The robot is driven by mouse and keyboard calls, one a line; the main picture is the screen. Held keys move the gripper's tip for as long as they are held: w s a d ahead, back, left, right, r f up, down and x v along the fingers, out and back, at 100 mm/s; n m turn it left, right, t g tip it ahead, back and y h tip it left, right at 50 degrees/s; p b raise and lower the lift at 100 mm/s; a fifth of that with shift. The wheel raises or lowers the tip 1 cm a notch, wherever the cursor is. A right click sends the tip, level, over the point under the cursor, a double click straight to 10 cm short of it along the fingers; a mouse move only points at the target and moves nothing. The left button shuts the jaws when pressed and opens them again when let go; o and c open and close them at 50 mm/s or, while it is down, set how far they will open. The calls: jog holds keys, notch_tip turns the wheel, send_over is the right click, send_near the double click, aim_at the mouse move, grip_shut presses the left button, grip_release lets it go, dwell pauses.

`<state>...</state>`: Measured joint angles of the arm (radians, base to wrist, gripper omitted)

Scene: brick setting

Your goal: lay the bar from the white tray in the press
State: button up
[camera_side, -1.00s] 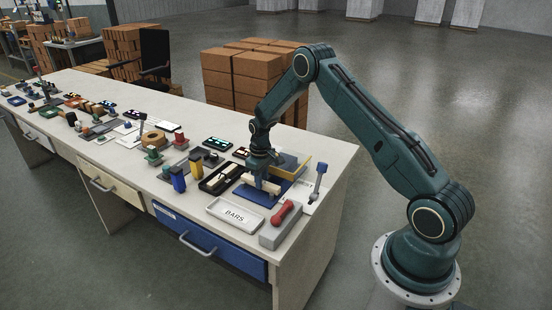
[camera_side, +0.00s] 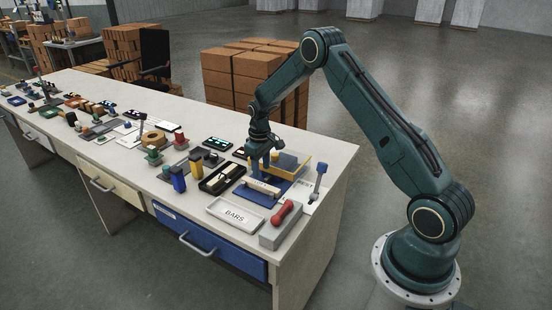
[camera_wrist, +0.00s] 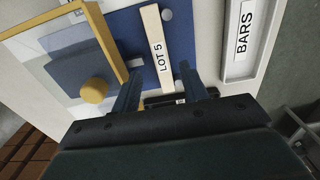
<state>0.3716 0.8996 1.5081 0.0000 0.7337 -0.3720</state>
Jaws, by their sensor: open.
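A pale bar marked LOT 5 (camera_wrist: 155,48) lies flat on the blue base of the press (camera_wrist: 188,30). In the side view the bar (camera_side: 263,187) rests across the blue base (camera_side: 253,197). The press's yellow-framed, clear lid (camera_side: 292,163) stands raised behind the bar. The white tray marked BARS (camera_side: 222,206) is empty; it also shows in the wrist view (camera_wrist: 239,66). My gripper (camera_side: 265,170) is open and empty just above the bar, apart from it. In the wrist view its fingers (camera_wrist: 160,82) are spread to either side of the bar's near end.
A grey block with a red handle (camera_side: 284,214) stands at the table's front right corner. A blue-topped lever (camera_side: 319,179) rises right of the press. A black tray (camera_side: 222,178) and yellow and blue blocks (camera_side: 178,180) stand to the left.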

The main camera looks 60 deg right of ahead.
notch_tip(320, 180, up, 8)
jog(key=shift+f, duration=0.15)
dwell(0.7)
notch_tip(320, 180, up, 11)
jog(key=t, duration=0.1)
send_over(261, 185)
jog(key=s+a, duration=0.4)
jog(key=a, duration=0.1)
jog(key=s+a+r+t, duration=0.2)
jog(key=s+a+r, duration=0.4)
jog(key=s+r, duration=0.15)
jog(key=s+a+r+t, duration=0.1)
jog(key=s+a, duration=0.3)
jog(key=s, duration=0.6)
jog(key=s+a+r+t, duration=0.1)
jog(key=s+a, duration=0.3)
jog(key=s, duration=0.6)
jog(key=shift+s+r+t, duration=0.3)
jog(key=shift+s+r, duration=0.1)
jog(key=shift+r, duration=0.1)
